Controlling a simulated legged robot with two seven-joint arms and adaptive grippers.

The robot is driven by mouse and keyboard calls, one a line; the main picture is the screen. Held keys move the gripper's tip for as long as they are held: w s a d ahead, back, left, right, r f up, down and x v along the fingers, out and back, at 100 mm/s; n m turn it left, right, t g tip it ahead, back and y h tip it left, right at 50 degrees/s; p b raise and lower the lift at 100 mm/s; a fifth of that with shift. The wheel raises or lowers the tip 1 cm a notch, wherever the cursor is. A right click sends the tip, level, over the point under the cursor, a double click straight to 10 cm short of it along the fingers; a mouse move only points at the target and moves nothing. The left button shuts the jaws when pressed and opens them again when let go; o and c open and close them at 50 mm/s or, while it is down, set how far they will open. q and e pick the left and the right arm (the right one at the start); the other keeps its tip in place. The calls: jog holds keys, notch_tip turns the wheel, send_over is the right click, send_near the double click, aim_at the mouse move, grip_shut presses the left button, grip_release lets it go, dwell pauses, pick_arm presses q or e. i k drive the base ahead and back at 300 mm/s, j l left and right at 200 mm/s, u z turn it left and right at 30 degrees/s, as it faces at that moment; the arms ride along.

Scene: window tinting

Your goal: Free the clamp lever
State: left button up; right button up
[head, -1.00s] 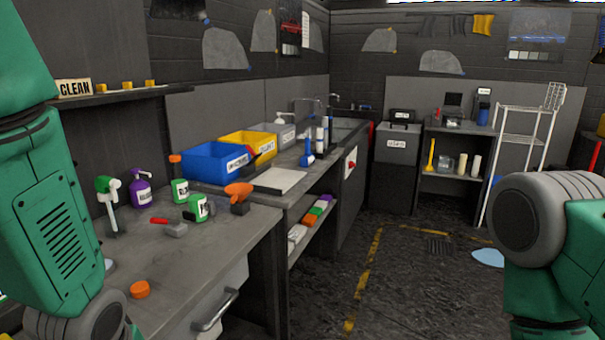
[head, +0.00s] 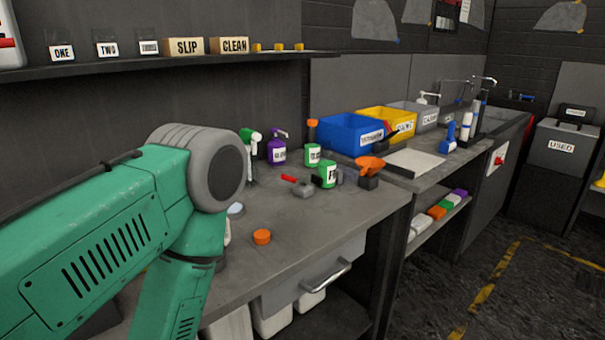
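A small grey block (head: 303,190) with a red handle (head: 289,178) lies on the grey workbench (head: 335,213). It is too small to tell whether this is the clamp and its lever. A dark piece stands close to its right, beside a green-labelled bottle (head: 327,175). My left arm fills the lower left of the head view, in front of the bench's left part. Its gripper is out of view. My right arm and gripper are out of view.
An orange cap (head: 262,237) lies near the bench's front. Blue (head: 350,134) and yellow (head: 388,122) bins are beyond. A shelf (head: 160,64) runs above. Floor at right is open.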

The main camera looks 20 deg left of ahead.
aim_at(286, 178)
jog(key=i+l+u, duration=0.15)
jog(key=u, duration=0.2)
jog(key=i+l+u, duration=0.2)
jog(key=u, duration=0.15)
jog(key=i+l+u, duration=0.2)
jog(key=u, duration=0.15)
jog(key=z, duration=0.35)
